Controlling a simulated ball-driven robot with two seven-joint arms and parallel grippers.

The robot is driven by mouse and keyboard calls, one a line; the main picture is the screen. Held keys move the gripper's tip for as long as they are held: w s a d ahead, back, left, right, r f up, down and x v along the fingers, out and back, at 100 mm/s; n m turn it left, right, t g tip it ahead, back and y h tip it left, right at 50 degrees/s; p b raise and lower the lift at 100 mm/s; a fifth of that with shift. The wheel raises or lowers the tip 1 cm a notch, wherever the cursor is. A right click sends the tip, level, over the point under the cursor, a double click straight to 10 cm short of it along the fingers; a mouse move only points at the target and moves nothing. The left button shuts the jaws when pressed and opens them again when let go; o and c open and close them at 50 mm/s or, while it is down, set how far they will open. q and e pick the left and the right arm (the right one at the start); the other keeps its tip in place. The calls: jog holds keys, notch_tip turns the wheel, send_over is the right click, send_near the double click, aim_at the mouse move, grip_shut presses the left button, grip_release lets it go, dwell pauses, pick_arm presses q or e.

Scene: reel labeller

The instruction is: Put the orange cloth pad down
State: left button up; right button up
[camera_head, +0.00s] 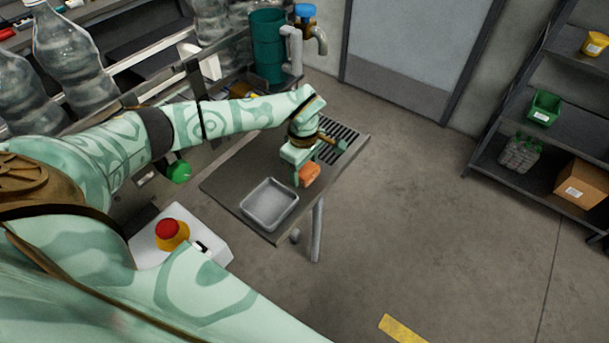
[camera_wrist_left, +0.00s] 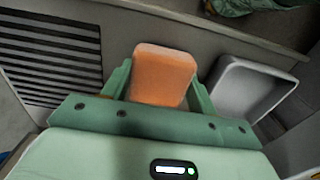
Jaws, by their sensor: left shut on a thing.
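The orange cloth pad (camera_head: 309,173) is at my left gripper (camera_head: 303,176), over the small grey side table (camera_head: 229,186). In the left wrist view the pad (camera_wrist_left: 164,73) sits between the two green fingers of my left gripper (camera_wrist_left: 158,92), which is shut on it. Whether the pad touches the table top cannot be told. A shallow grey tray (camera_head: 269,222) lies on the table in front of the gripper; it also shows in the left wrist view (camera_wrist_left: 283,72), to the right of the pad. My right gripper is not in view.
A slotted grate (camera_head: 345,134) is at the table's far end; it shows at left in the left wrist view (camera_wrist_left: 45,60). A green cylinder (camera_head: 267,50) and pipe stand behind. A red button (camera_head: 168,228) is at lower left. Open floor lies to the right, before a shelf (camera_head: 553,119).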

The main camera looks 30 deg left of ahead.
aim_at(304, 167)
pick_arm(q)
jog(key=shift+f, duration=0.4)
jog(key=o, duration=1)
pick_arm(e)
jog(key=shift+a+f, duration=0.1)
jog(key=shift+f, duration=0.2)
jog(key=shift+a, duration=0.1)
pick_arm(q)
notch_tip(304, 167, up, 12)
jog(key=p, duration=1.1)
jog(key=shift+r, duration=0.25)
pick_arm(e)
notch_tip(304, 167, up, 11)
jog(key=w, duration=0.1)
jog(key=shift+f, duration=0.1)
